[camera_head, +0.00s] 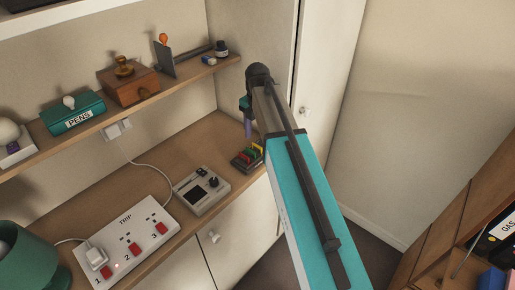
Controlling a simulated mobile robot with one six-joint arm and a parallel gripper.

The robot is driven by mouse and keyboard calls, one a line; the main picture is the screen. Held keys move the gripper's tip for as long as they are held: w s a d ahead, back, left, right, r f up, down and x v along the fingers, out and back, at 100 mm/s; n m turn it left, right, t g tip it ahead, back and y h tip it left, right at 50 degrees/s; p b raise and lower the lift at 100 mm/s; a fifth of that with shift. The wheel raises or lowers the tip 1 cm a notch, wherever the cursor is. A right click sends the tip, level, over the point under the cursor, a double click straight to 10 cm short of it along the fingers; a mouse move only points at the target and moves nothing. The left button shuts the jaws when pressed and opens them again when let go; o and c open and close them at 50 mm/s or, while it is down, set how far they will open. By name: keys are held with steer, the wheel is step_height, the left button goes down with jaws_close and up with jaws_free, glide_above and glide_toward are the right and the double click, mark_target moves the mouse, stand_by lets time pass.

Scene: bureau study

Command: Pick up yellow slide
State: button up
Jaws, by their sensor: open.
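The yellow slide (257,148) stands upright at the right end of a small dark rack (240,164) near the front right of the desk surface. Red and green slides stand beside it in the rack. My gripper (248,131) hangs from the far end of my teal arm, just above and slightly left of the slides in the picture. It is open and partly hidden by the arm. No slide shows between its fingers, and its exact height above the rack is hard to tell.
A grey control box (201,190) with a joystick sits left of the rack. A white power strip (125,242) lies farther left. A shelf (90,135) above the desk holds a teal pen box and a wooden box. A white cabinet door (330,85) stands behind my arm.

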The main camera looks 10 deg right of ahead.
mark_target(257, 145)
steer(key=shift+f+p, duration=0.5)
steer(key=shift+f, duration=1)
steer(key=shift+a, duration=0.1)
steer(key=c, duration=1.1)
